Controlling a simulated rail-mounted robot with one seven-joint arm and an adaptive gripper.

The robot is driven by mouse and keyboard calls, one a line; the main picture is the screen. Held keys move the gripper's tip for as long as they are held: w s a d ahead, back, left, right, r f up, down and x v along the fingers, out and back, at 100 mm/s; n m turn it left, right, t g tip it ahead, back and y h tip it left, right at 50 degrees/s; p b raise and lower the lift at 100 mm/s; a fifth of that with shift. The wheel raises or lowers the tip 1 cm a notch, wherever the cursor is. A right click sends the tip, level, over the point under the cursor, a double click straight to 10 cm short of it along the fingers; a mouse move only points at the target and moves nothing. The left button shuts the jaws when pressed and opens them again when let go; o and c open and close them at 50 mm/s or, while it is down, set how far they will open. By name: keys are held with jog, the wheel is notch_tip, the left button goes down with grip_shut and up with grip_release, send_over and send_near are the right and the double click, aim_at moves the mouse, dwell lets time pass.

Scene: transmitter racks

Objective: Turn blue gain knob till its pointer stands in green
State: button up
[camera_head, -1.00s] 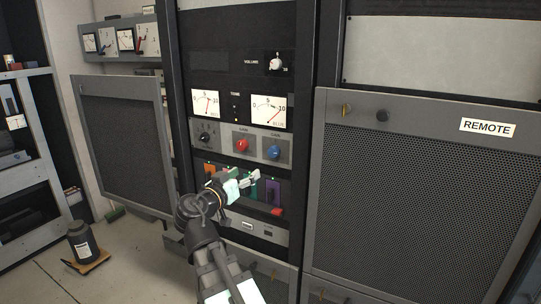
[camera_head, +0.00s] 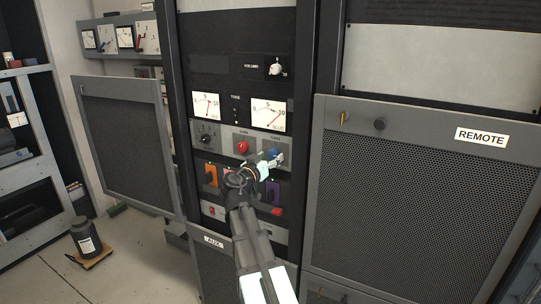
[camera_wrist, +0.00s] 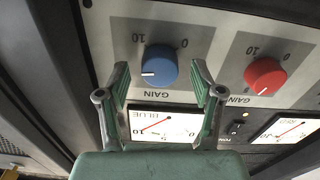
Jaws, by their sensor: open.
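The blue gain knob (camera_wrist: 159,64) sits on a grey panel in the wrist view, its white mark pointing left in that view. My gripper (camera_wrist: 160,72) is open, with one finger on each side of the knob in the picture; I cannot tell if either touches it. In the head view the blue knob (camera_head: 271,153) is partly hidden by my gripper (camera_head: 279,160). The blue meter (camera_wrist: 165,127) shows upside down in the wrist view, with a red needle, partly hidden by my fingers. In the head view the blue meter (camera_head: 268,113) is above the knob; I cannot make out a green zone.
A red gain knob (camera_wrist: 265,76) is beside the blue one. A black knob (camera_head: 206,139) is further left. Orange (camera_head: 210,176) and purple (camera_head: 273,192) handles are below. A mesh door marked REMOTE (camera_head: 420,200) stands at right.

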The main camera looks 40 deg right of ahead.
jog(key=shift+w+d, duration=0.1)
jog(key=shift+d, duration=0.2)
jog(key=c, duration=1.1)
jog(key=shift+c, duration=0.2)
jog(key=shift+n+b, duration=0.3)
